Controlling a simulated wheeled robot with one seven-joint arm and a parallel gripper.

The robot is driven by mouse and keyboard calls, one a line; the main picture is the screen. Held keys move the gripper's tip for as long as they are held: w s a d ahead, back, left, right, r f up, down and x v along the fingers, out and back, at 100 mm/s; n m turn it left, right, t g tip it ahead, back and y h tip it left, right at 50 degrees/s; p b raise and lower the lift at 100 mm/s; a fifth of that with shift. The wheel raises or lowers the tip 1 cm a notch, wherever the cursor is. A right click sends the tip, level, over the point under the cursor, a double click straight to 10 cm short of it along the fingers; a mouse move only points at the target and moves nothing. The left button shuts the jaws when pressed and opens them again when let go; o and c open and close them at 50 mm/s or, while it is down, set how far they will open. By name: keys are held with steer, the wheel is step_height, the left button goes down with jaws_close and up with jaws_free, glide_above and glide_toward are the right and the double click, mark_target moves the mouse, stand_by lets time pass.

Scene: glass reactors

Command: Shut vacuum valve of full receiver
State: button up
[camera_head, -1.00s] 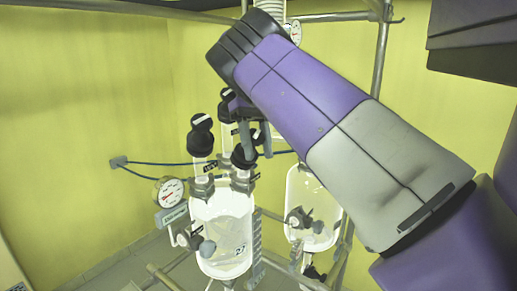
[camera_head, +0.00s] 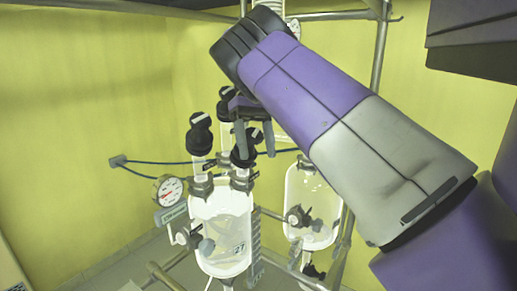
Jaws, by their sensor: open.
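The front glass receiver (camera_head: 215,212), marked 27, holds pale contents and hangs in the middle of the head view. A second glass receiver (camera_head: 301,188) hangs behind it to the right. I cannot tell clearly which is full. Black-capped valves stand on the front receiver: a left one (camera_head: 199,138) and a right one (camera_head: 239,158); another black cap (camera_head: 225,103) shows behind. My gripper (camera_head: 255,139) is open and points down, with its fingers beside and above the right valve's cap. I cannot tell whether they touch it.
A round gauge (camera_head: 169,190) stands left of the front receiver. A blue hose (camera_head: 150,164) runs from a wall fitting (camera_head: 118,161). Metal frame poles (camera_head: 379,60) stand behind my arm. Smaller side valves (camera_head: 297,216) sit on the rear receiver. The left side is open.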

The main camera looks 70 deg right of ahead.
steer(key=shift+s+d+n+g+h, duration=0.1)
steer(key=shift+d+n+g+h, duration=0.15)
steer(key=shift+n+h, duration=0.35)
steer(key=shift+d+n+g+h, duration=0.1)
steer(key=shift+n+g+h, duration=0.25)
steer(key=shift+n+h, duration=0.2)
steer(key=shift+d+f+n+h, duration=0.15)
steer(key=shift+n+h, duration=0.2)
steer(key=shift+h, duration=0.2)
